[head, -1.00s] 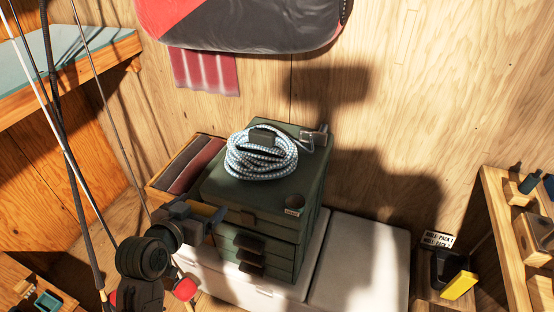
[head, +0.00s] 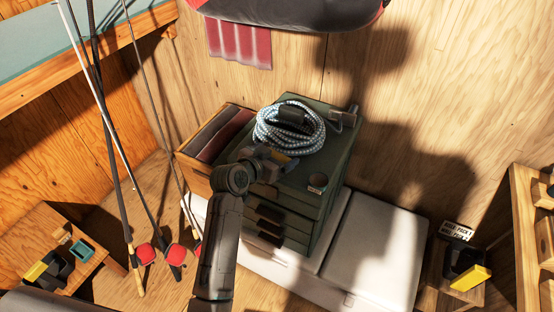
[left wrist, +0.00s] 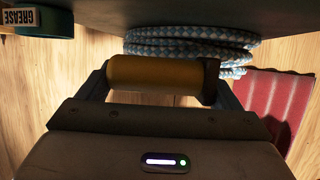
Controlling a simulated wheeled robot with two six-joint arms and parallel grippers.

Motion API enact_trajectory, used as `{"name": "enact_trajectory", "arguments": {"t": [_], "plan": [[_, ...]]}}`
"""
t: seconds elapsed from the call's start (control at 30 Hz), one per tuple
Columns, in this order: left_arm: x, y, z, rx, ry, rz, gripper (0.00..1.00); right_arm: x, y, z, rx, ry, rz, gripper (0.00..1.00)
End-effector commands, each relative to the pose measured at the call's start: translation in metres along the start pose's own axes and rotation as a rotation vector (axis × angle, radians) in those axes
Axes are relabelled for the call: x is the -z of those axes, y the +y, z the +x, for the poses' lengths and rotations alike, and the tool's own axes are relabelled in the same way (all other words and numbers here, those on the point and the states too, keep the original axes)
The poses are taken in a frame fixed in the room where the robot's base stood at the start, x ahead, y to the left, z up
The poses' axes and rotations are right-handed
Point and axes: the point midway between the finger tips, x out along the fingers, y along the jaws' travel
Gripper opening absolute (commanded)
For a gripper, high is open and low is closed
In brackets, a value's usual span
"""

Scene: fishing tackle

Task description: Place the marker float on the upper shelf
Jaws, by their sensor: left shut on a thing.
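My left gripper (head: 272,156) is shut on a yellow-orange cylinder with a dark end, which looks like the marker float (left wrist: 152,75). In the left wrist view the cylinder lies crosswise between the two fingers. In the head view the gripper is over the front left of the green drawer box's top, close to the coiled rope, and the float is barely visible. A wooden shelf with a teal top (head: 28,44) is high at the left and may be the upper shelf; its left part is cut off. My right gripper is not in view.
The green drawer box (head: 336,165) bears a blue-and-white coiled rope (head: 262,135). Fishing rods (head: 110,150) stand between the gripper and the teal-topped shelf. A low shelf (head: 84,268) with small boxes is at lower left. A white chest (head: 375,245) and wooden rack (head: 525,250) are right.

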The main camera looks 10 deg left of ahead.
Motion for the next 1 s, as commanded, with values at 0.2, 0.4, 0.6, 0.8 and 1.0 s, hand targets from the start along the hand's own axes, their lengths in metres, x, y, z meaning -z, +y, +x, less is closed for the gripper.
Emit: {"name": "enact_trajectory", "arguments": {"t": [0.2,0.4,0.6,0.8,1.0], "plan": [[-0.02,0.0,0.01,0.0,-0.004,-0.001,0.58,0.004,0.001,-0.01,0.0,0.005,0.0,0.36],[-0.032,0.0,0.016,0.001,0.0,-0.001,0.58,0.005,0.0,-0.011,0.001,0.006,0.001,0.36],[-0.033,0.0,0.016,0.001,0.0,-0.001,0.58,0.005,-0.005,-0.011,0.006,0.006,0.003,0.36],[-0.035,0.0,0.017,0.001,0.0,-0.001,1.0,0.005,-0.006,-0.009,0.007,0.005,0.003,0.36],[-0.035,0.0,0.017,0.001,0.0,-0.001,1.0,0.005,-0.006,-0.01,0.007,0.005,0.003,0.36]]}}
